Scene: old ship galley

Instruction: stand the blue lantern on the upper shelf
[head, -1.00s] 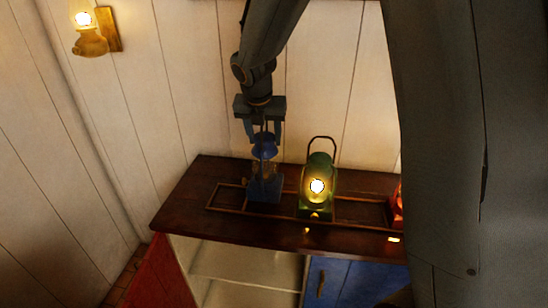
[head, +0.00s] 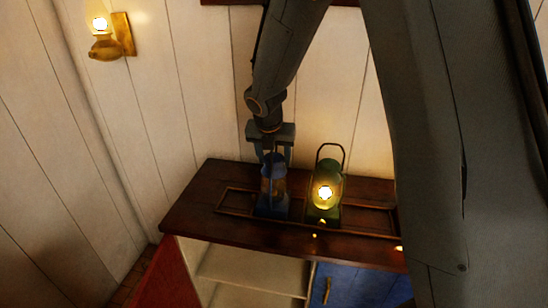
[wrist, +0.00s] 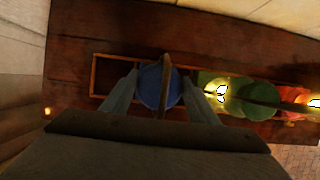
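The blue lantern (head: 273,207) stands upright on the dark wooden counter top, inside a low rail frame, at the left of a lit green lantern. My gripper (head: 273,160) points down over it, its fingers spread to either side of the lantern's upper part. In the wrist view the round blue cap (wrist: 150,88) and upright carrying handle lie between the fingertips of my gripper (wrist: 161,78), which look open, with little room at each side. A dark board edge (head: 225,2) shows at the top of the head view; I cannot tell whether it is the upper shelf.
The green lantern (head: 325,208) stands close to the right of my gripper. A red lantern (wrist: 292,98) is beyond it, hidden by my arm in the head view. The counter's left end (head: 195,205) is clear. Below are an open pale compartment (head: 250,270) and a blue door (head: 350,285).

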